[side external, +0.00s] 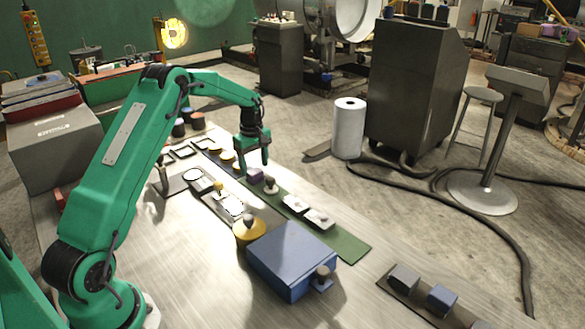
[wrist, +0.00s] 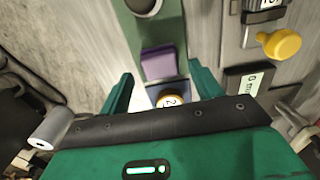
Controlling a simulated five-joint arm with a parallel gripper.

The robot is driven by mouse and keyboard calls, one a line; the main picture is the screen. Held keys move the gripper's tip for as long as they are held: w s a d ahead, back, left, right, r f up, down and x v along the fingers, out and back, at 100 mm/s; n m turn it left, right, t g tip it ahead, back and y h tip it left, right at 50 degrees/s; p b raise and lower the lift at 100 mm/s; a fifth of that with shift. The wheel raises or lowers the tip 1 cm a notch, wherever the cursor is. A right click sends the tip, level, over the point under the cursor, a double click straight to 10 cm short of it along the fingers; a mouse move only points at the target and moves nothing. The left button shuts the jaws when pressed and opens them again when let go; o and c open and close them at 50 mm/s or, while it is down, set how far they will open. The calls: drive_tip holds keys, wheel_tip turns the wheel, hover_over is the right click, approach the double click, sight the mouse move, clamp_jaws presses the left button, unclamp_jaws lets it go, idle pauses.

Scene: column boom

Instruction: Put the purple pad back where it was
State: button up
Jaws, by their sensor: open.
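The purple pad (side external: 256,174) sits on the long green strip (side external: 345,246), just below my gripper (side external: 253,166) in the side view. In the wrist view, the pad (wrist: 158,63) is a small purple block on the strip, between the lines of the two fingers and a little beyond their tips. My gripper (wrist: 163,80) is open and empty, pointing down, with a finger on each side. I cannot tell how high the fingertips are above the strip. A blue-edged piece with a yellow disc (wrist: 170,100) shows between the fingers, partly hidden by my gripper body.
A knobbed piece (side external: 271,185) and white-topped plates (side external: 318,217) share the strip. A yellow knob (wrist: 281,43) and a marked plate (wrist: 246,82) lie beside it. A blue box (side external: 292,255) and a yellow round piece (side external: 249,229) stand nearer. A white roll (side external: 348,130) stands beyond.

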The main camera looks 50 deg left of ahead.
sight(255, 171)
wheel_tip(255, 171, up, 10)
drive_tip(key=shift+f, duration=0.25)
idle(0.6)
drive_tip(key=s+d+r+m+t, duration=0.1)
drive_tip(key=s+d+r+m, duration=0.35)
drive_tip(key=d+r, duration=0.3)
drive_tip(key=s+d+r+m+t, duration=0.2)
drive_tip(key=s+d+r+m, duration=0.2)
drive_tip(key=s+d+r, duration=0.3)
drive_tip(key=s+d+f+m+t, duration=0.1)
drive_tip(key=s+d+m, duration=0.3)
drive_tip(key=s, duration=0.5)
drive_tip(key=s+d+f+m+t, duration=0.1)
drive_tip(key=s+d+f+m, duration=0.1)
drive_tip(key=s+d+m, duration=0.3)
drive_tip(key=s+d, duration=0.2)
drive_tip(key=s, duration=0.2)
drive_tip(key=shift+s+f+t, duration=0.25)
drive_tip(key=shift+f+t, duration=0.05)
